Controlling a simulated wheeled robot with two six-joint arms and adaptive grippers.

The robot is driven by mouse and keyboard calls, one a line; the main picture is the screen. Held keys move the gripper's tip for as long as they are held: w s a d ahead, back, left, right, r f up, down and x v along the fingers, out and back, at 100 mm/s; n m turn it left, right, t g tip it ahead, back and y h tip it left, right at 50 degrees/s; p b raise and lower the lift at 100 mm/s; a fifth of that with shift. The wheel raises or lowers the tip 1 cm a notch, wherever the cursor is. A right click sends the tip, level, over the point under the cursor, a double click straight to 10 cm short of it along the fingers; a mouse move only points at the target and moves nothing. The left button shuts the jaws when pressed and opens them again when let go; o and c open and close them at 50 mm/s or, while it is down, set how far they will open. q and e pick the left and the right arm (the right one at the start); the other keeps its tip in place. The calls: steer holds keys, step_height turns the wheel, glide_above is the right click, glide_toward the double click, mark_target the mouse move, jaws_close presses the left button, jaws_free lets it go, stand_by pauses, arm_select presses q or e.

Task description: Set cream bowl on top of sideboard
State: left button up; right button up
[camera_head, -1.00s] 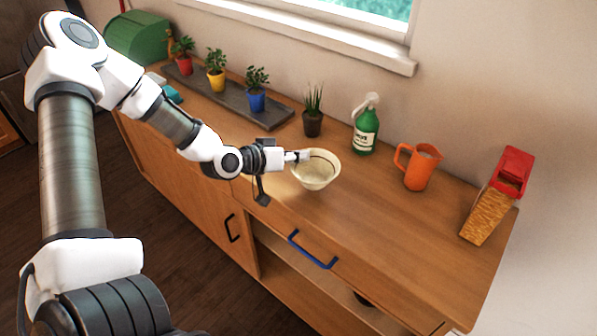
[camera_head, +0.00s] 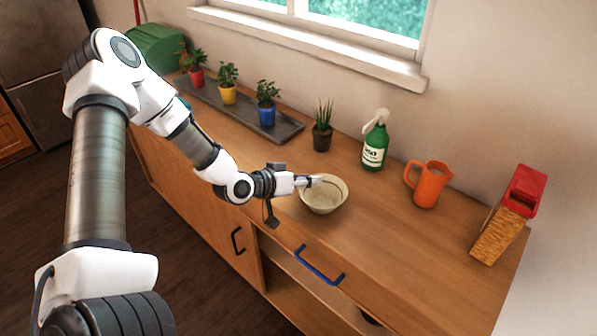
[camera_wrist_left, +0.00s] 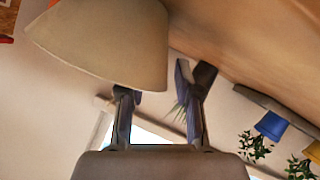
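The cream bowl (camera_head: 322,202) is upright and appears to stand on the wooden sideboard (camera_head: 400,235), near its front edge. My left gripper (camera_head: 308,181) reaches in from the left, its tip over the bowl's near-left rim. In the left wrist view the bowl (camera_wrist_left: 110,45) fills the upper left. The fingers of the left gripper (camera_wrist_left: 158,88) are spread apart there. One finger's tip is hidden behind the bowl's edge and the other is outside the bowl; contact cannot be told. My right gripper is out of view.
A red-topped box (camera_head: 505,220) stands far right. Several potted plants sit on a grey tray (camera_head: 290,131). The sideboard's front right is clear.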

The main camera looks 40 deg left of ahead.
arm_select(q)
steer(key=shift+s+a+r, duration=0.15)
steer(key=shift+s+r, duration=0.15)
steer(key=shift+r, duration=0.05)
steer(key=p+v, duration=0.1)
steer(key=v, duration=0.1)
steer(key=p+v, duration=0.4)
steer(key=shift+w+r, duration=0.15)
steer(key=shift+r, duration=0.1)
steer(key=p+v, duration=0.5)
steer(key=p, duration=0.2)
steer(key=s+d+f+m+g+y, duration=0.1)
steer(key=s+d+f+g+y, duration=0.1)
steer(key=s+d+f+g, duration=0.4)
steer(key=s+d+f+g+y, duration=0.2)
steer(key=s+d+f+g, duration=0.4)
steer(key=s+d, duration=0.3)
steer(key=s+f, duration=0.1)
steer(key=s, duration=0.3)
steer(key=shift+s+f+m+g, duration=0.25)
steer(key=shift+f+m+g, duration=0.05)
steer(key=shift+m, duration=0.1)
